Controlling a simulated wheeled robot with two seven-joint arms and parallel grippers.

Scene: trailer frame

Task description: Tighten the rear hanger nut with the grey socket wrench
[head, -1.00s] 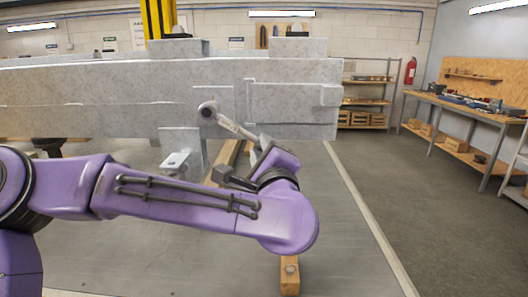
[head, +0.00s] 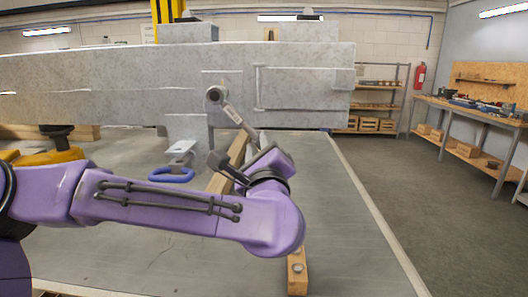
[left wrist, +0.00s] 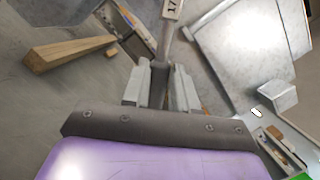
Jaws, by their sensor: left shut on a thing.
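My left gripper (head: 256,146) is shut on the grey socket wrench (head: 236,118). In the left wrist view the wrench shaft (left wrist: 160,72), with a "17" label, stands between the two fingers (left wrist: 160,88). The wrench's round head (head: 215,95) is at the side of the grey trailer frame (head: 130,72), over a plate on it. The handle slants down and right from the head to my gripper. The rear hanger nut is not visible; the wrench head may cover it. My right gripper is not in view.
A bracket (head: 181,149) hangs below the frame, with a blue loop (head: 171,175) under it. A yellow object (head: 45,157) lies at left behind my arm. Wooden beams (head: 297,272) lie below the wrench. A workbench (head: 470,115) and shelves (head: 375,105) stand right, beyond open floor.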

